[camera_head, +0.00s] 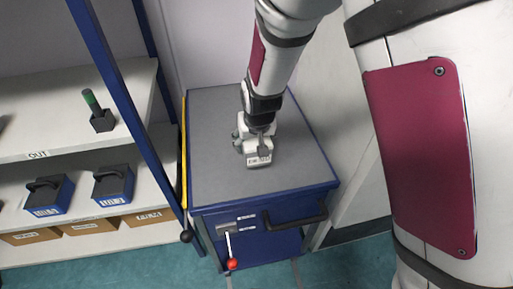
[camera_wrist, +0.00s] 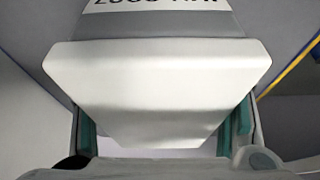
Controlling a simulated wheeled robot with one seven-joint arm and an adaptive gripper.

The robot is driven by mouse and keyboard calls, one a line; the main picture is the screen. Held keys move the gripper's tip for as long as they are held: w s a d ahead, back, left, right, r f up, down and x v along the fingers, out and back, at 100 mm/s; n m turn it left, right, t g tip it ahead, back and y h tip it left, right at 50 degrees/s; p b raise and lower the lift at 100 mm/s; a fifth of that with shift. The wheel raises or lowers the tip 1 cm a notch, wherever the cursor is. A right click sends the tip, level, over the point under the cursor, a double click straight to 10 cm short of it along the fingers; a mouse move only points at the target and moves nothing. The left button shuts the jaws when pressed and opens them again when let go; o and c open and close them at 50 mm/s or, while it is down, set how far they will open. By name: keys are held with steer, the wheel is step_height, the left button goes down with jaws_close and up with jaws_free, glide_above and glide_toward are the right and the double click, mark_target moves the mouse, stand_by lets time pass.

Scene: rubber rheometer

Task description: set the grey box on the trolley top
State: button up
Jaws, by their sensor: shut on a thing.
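The grey box (camera_head: 259,160) is a small, light block with a printed label on its front. It fills the middle of the wrist view (camera_wrist: 156,75), with part of the label at the top edge. My gripper (camera_head: 254,144) is shut on it; the green finger pads show on both sides of the box in the wrist view (camera_wrist: 160,132). Box and gripper are over the trolley top (camera_head: 214,135), a flat grey surface with a blue rim, near its middle. I cannot tell whether the box's underside touches the surface. My gripper partly hides the box in the head view.
The trolley top around the box is bare. A black handle (camera_head: 296,218) and a red-knobbed lever (camera_head: 232,263) are on the trolley's front. White shelves (camera_head: 62,136) at the left hold blue boxes (camera_head: 113,186) and a green-topped item (camera_head: 97,112). A blue post (camera_head: 128,103) stands between.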

steer(key=shift+w+d, duration=0.15)
steer(key=shift+w, duration=0.2)
steer(key=b+x, duration=0.1)
steer(key=b, duration=0.1)
steer(key=b+x, duration=0.1)
steer(key=x, duration=0.1)
steer(key=shift+s+d+f+b, duration=0.1)
steer(key=shift+d+f+b, duration=0.25)
steer(key=shift+f+b, duration=0.05)
steer(key=shift+s, duration=0.1)
steer(key=o, duration=1.7)
steer(key=shift+f, duration=0.1)
